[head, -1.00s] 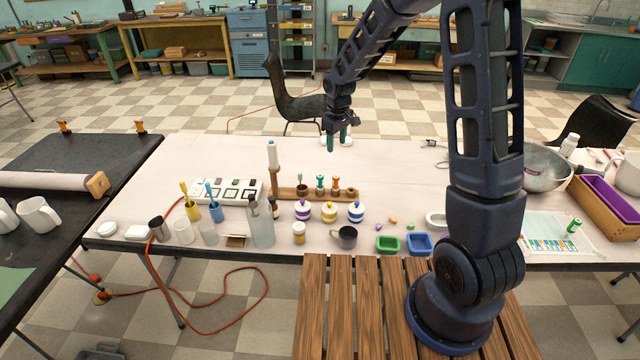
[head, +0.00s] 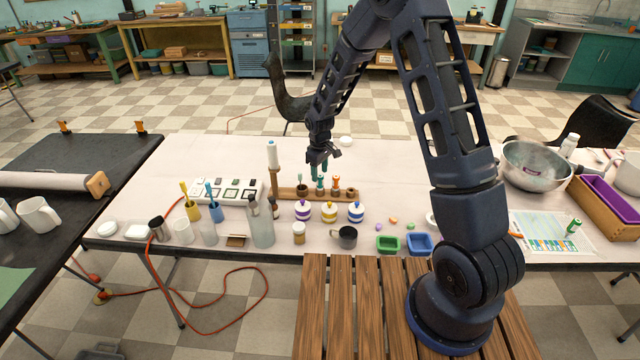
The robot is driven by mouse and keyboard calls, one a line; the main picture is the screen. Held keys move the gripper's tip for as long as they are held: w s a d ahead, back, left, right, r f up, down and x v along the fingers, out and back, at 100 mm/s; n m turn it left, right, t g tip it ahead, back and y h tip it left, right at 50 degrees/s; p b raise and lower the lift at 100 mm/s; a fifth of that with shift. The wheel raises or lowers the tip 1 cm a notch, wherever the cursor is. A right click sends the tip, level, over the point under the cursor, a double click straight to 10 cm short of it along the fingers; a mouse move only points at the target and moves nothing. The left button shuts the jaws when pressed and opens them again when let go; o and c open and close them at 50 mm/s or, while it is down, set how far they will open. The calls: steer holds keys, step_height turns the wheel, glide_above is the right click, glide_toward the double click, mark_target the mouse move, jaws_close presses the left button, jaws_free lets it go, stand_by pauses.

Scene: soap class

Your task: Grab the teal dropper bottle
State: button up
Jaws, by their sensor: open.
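The teal dropper bottle (head: 320,188) stands upright in a wooden rack (head: 288,193) near the middle of the white table. It is small in this view, and its top is close to my fingertips.
Striped jars (head: 329,212) stand in front. A tall white-topped post (head: 273,160) rises at the rack's left end.

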mark_target(320, 185)
steer(key=shift+s+f, duration=0.2)
steer(key=shift+f, duration=2.4)
steer(key=c, duration=1)
steer(key=shift+c, duration=0.2)
steer(key=shift+r, duration=0.1)
